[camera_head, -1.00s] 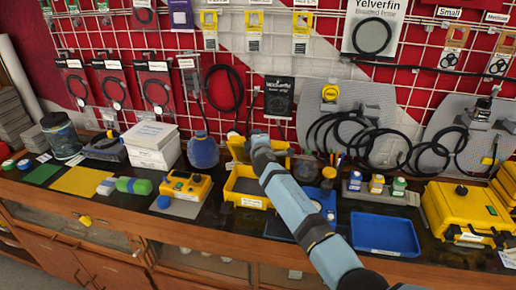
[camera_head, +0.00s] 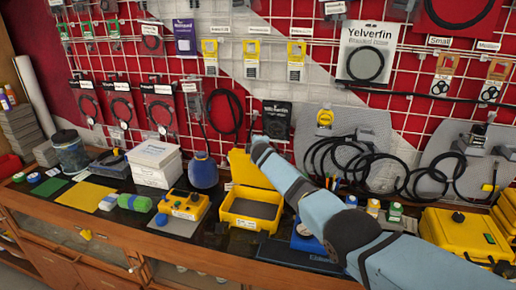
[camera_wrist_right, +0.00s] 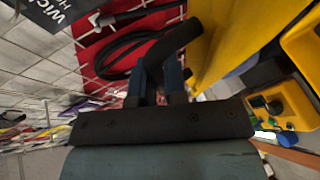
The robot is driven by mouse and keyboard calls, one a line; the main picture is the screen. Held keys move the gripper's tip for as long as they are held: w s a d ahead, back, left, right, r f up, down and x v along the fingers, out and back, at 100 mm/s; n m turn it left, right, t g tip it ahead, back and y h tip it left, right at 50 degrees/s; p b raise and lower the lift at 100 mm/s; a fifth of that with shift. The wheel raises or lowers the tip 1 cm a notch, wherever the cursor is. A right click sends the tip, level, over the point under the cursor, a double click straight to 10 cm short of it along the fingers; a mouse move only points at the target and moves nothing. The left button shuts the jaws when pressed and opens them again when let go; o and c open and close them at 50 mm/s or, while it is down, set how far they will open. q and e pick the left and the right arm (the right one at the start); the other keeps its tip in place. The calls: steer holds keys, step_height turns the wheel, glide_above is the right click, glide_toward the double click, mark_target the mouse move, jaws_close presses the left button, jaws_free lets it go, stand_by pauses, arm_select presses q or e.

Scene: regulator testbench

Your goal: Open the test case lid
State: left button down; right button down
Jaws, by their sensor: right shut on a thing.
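The yellow test case (camera_head: 250,222) sits on the bench in the middle of the head view, its grey inside showing. Its lid (camera_head: 243,168) stands raised at the back of the case. My right arm reaches in from the lower right, and my right gripper (camera_head: 258,142) is at the lid's top edge, its fingers mostly hidden by the arm. In the right wrist view the dark fingers (camera_wrist_right: 162,75) are shut on the lid edge, with the yellow lid (camera_wrist_right: 225,40) just to their right. My left gripper is not in view.
A yellow meter (camera_head: 188,203) on a grey mat and a blue bottle (camera_head: 203,170) stand left of the case. A closed yellow case (camera_head: 460,232) is at the right. Hoses hang on the wall grid behind. A blue gauge (camera_head: 305,238) is partly behind my arm.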

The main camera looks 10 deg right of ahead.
steer(key=shift+w, duration=0.15)
stand_by(0.4)
steer(key=c, duration=1.2)
jaws_free()
steer(key=shift+s+r+p, duration=0.1)
steer(key=shift+s+p, duration=0.1)
steer(key=shift+p, duration=0.3)
steer(key=p+v, duration=0.3)
steer(key=v, duration=1)
steer(key=shift+s+d+r+p, duration=0.1)
steer(key=shift+s+r+p, duration=0.05)
steer(key=shift+p, duration=0.15)
steer(key=shift+o, duration=0.2)
